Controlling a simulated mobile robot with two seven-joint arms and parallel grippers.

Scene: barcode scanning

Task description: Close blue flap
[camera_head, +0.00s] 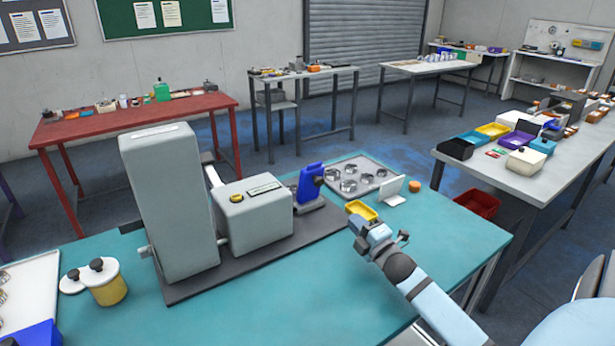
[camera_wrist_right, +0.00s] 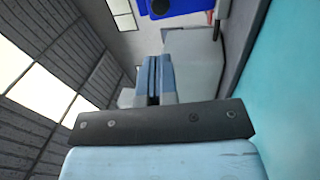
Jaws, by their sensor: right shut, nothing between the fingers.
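The blue flap (camera_head: 310,183) stands upright on the dark base plate, at the right side of the grey machine. A blue part with a dark round knob, which looks like the same flap, shows at the top edge of the right wrist view (camera_wrist_right: 185,15). My right gripper (camera_head: 357,222) is in front of the flap and to its right, apart from it. In the wrist view, its fingers (camera_wrist_right: 155,78) are shut together with nothing between them, pointing toward the blue part. My left gripper is not in view.
The grey machine (camera_head: 170,200) and its box (camera_head: 252,213) stand on the teal table (camera_head: 300,310). A small yellow tray (camera_head: 360,209) lies right by my right gripper. A metal tray (camera_head: 372,164) with several rings and a white stand (camera_head: 393,192) are behind it.

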